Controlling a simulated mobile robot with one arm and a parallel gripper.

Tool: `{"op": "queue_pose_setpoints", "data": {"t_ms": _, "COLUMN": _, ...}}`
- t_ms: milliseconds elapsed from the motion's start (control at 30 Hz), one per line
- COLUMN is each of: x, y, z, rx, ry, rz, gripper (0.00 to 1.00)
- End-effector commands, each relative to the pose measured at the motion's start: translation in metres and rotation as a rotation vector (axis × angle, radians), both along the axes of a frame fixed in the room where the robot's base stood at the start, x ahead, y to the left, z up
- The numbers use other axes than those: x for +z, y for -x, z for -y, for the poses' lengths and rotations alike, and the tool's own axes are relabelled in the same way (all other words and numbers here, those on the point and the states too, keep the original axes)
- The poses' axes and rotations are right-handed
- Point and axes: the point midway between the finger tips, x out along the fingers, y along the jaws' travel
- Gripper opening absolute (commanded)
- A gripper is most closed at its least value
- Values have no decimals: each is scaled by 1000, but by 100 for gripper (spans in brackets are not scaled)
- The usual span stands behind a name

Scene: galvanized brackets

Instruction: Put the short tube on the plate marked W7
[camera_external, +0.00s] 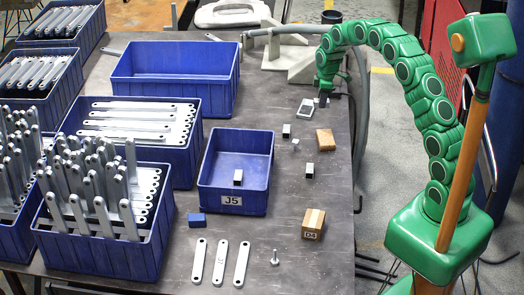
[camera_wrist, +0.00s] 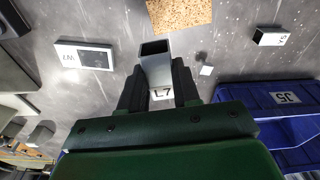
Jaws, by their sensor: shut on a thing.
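A hollow square metal tube (camera_wrist: 157,64) is between the dark fingers of my gripper (camera_wrist: 158,88) in the wrist view, its open end facing up in the picture. My gripper (camera_external: 323,98) is shut on it, above the table in the camera_external view. A label reading L7 shows between the fingers; I cannot tell whether it is on this tube. The plate marked W7 (camera_wrist: 66,57) lies flat to the left of the tube in the wrist view, apart from it. This pale plate (camera_external: 306,108) has a dark area and lies just left of and below my gripper in the camera_external view.
Other small metal tubes (camera_external: 286,131) (camera_external: 309,171) stand on the table, near a wooden block (camera_external: 325,140). The blue J5 bin (camera_external: 259,200) holds another piece. A block marked D4 (camera_external: 312,222) is nearer the front. Larger blue bins (camera_external: 120,60) fill the left side.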

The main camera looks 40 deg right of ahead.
Motion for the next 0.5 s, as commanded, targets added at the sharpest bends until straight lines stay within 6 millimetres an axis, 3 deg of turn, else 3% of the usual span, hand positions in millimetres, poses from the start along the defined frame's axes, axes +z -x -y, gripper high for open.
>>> {"op": "queue_pose_setpoints", "data": {"t_ms": 33, "x": 1, "y": -3, "z": 13, "rx": -30, "ry": -2, "rz": 2, "gripper": 0}}
{"op": "queue_pose_setpoints", "data": {"t_ms": 200, "x": 2, "y": -7, "z": 36, "rx": -90, "ry": -9, "rz": -4, "gripper": 0}}
{"op": "queue_pose_setpoints", "data": {"t_ms": 500, "x": -6, "y": -26, "z": 45, "rx": -107, "ry": -10, "rz": -3, "gripper": 0}}
